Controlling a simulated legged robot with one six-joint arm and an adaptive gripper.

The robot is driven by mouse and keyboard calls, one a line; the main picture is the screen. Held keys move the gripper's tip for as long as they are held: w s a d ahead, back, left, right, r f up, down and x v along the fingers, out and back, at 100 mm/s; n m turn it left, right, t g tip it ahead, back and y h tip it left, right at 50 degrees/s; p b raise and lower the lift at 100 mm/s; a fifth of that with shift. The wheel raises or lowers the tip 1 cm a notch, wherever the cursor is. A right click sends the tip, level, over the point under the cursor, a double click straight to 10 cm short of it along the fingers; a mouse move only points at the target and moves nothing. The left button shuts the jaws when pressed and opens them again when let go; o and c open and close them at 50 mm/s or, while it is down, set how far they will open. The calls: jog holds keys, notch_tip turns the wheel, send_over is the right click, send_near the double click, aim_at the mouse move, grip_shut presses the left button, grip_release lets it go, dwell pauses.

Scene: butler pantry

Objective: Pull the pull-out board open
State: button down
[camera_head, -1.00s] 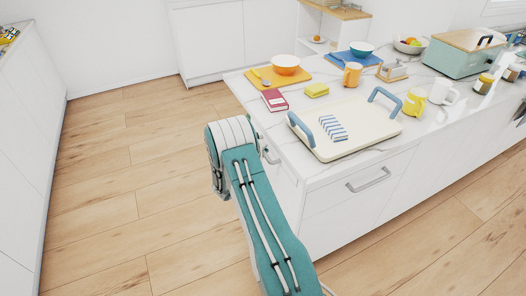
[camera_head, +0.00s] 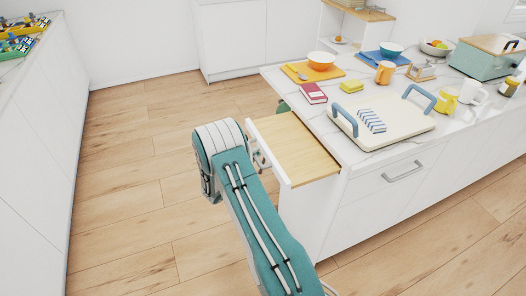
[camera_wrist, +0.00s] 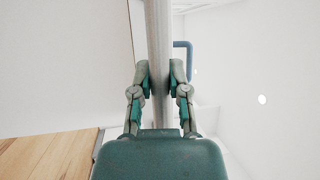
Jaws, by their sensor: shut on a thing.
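The pull-out board (camera_head: 296,149) is a light wood panel with a white front edge. It sticks out from the left end of the white counter unit, below the worktop. In the wrist view its grey bar handle (camera_wrist: 158,35) runs upright between the fingers of my gripper (camera_wrist: 160,78). The gripper is shut on the handle. In the head view my arm's wrist hides most of the gripper and handle at the board's front.
The worktop (camera_head: 372,152) carries a cream tray (camera_head: 400,118) with blue handles, a red book (camera_head: 312,93), a yellow sponge (camera_head: 351,86), bowls and mugs. A closed drawer handle (camera_head: 402,172) is on the right. Wooden floor (camera_head: 140,170) is clear to the left.

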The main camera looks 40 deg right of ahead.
jog(key=w+a, duration=0.1)
jog(key=a, duration=0.7)
jog(key=shift+w+a+f, duration=0.3)
jog(key=shift+w+f, duration=0.05)
jog(key=c, duration=0.6)
grip_release()
jog(key=shift+w+a+r, duration=0.15)
jog(key=shift+a, duration=0.1)
jog(key=v, duration=1.2)
jog(key=shift+w, duration=0.1)
